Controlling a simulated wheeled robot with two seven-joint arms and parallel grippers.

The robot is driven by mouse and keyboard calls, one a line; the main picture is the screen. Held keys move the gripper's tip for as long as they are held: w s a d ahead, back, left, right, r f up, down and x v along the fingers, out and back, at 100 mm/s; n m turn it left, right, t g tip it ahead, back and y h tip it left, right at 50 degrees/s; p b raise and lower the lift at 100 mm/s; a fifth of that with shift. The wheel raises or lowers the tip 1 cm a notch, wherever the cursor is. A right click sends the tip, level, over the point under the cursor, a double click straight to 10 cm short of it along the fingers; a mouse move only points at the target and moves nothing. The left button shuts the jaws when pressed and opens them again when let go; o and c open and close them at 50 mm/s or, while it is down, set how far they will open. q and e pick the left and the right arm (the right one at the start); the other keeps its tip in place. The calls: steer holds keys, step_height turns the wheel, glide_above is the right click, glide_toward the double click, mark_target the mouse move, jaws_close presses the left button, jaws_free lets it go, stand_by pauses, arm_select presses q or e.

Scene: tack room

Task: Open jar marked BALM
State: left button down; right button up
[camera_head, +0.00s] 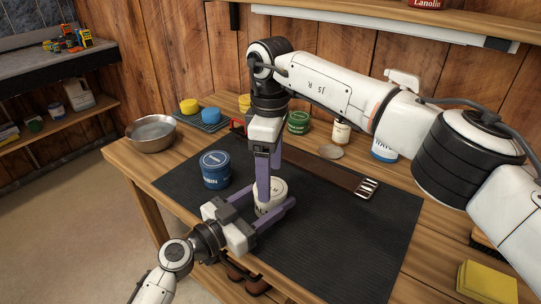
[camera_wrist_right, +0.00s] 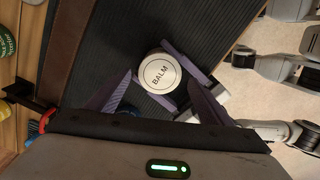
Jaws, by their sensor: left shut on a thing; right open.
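The white jar marked BALM (camera_head: 275,188) stands upright on the dark mat, and its round white top with the word BALM (camera_wrist_right: 158,73) faces up in the right wrist view. The top looks in place. My left gripper (camera_head: 268,205) reaches in low from the left and is shut on the jar, its purple fingers on either side. My right gripper (camera_head: 266,184) points down from above, open, with its fingertips close over the jar. In the wrist view its fingers spread at both sides below the jar; whether they touch it I cannot tell.
A blue jar (camera_head: 215,173) stands left of the BALM jar. A leather strap (camera_head: 335,173) lies behind it. A metal bowl (camera_head: 151,133), green tin (camera_head: 298,122) and white jar (camera_head: 341,131) stand farther back. Yellow sponges (camera_head: 487,281) lie front right. The mat's (camera_head: 345,240) right front is clear.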

steer(key=shift+f, duration=1.15)
